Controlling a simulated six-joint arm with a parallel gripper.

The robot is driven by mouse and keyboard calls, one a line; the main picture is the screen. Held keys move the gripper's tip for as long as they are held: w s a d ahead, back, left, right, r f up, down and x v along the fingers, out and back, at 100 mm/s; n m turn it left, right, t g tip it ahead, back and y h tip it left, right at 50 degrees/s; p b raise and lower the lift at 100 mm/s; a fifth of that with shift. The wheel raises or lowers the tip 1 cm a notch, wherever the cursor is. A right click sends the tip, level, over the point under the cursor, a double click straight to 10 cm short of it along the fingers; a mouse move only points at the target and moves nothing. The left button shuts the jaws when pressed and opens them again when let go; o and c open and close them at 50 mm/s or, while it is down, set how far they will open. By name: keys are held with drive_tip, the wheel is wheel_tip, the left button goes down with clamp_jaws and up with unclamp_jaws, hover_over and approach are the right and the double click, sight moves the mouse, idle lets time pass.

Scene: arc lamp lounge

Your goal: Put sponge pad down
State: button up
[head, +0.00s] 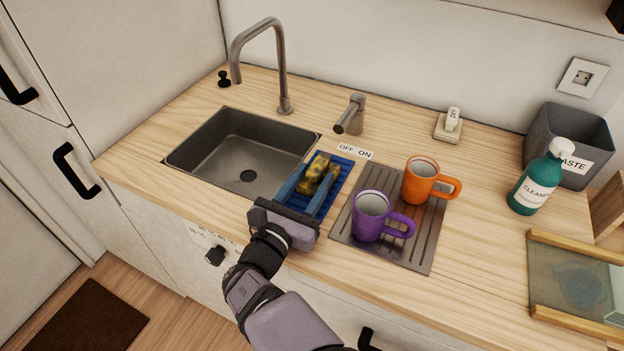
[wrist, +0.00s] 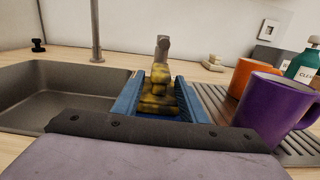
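The sponge pad (head: 319,175) is a lumpy yellow piece with dark patches, over a blue ridged tray (head: 343,170) between the sink and the mugs. My gripper (head: 318,178) reaches over the tray from the front, with its two blue fingers set wide apart on either side of the sponge. In the wrist view the sponge pad (wrist: 158,98) shows between the fingers, with narrow gaps beside it. Its underside is hidden, so I cannot tell if it rests on the tray.
A purple mug (head: 370,218) and an orange mug (head: 419,181) stand on a grooved drainer (head: 425,245) to the right. The sink (head: 245,150) is to the left. A cleaner bottle (head: 537,184), waste bin (head: 585,135) and framed board (head: 575,280) are at right.

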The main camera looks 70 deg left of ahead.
sight(311, 181)
drive_tip(key=shift+d+f, duration=0.15)
drive_tip(key=shift+f, duration=0.7)
drive_tip(key=shift+r+p, duration=0.6)
drive_tip(key=shift+p, duration=0.15)
drive_tip(key=v, duration=0.3)
drive_tip(key=shift+s+d, duration=0.1)
drive_tip(key=shift+s, duration=0.25)
drive_tip(key=shift+d+r, duration=0.1)
drive_tip(key=shift+r, duration=0.15)
